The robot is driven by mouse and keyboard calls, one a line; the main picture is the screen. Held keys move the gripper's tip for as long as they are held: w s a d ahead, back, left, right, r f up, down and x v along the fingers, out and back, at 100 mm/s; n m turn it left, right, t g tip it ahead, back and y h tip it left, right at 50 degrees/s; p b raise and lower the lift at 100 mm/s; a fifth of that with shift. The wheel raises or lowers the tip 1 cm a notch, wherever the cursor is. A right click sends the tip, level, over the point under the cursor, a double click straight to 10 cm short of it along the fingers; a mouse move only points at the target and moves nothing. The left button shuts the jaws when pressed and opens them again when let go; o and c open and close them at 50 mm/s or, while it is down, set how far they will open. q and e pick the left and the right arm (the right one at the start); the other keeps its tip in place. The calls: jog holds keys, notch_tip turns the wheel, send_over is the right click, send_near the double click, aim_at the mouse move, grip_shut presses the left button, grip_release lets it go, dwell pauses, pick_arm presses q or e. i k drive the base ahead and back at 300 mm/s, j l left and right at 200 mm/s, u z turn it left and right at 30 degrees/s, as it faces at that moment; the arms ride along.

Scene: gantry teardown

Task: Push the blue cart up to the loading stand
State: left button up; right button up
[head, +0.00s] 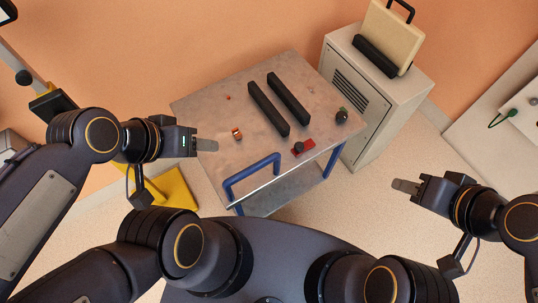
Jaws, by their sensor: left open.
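The blue cart (205,112) stands in the middle, with a grey worn top, blue legs and a blue push handle (252,172) on its near side. A grey vented cabinet (395,98) stands close to its right; this looks like the loading stand, but I cannot tell for certain. Whether cart and cabinet touch is unclear. My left gripper (208,145) is open and empty, over the cart's left edge, left of and beyond the handle. My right gripper (404,186) is over the floor right of the cart, apart from the handle; its fingers overlap edge-on.
Two black rails (268,109) (288,97), a red part (304,147), a dark knob (341,116) and a small orange piece (237,134) lie on the cart. A cream panel (391,35) stands on the cabinet. Yellow structure (172,190) is at left. Floor (345,215) is clear in front.

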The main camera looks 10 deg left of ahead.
aim_at(279, 102)
jog(key=k+j+z, duration=0.1)
jog(key=k+z, duration=0.45)
jog(key=z, duration=0.2)
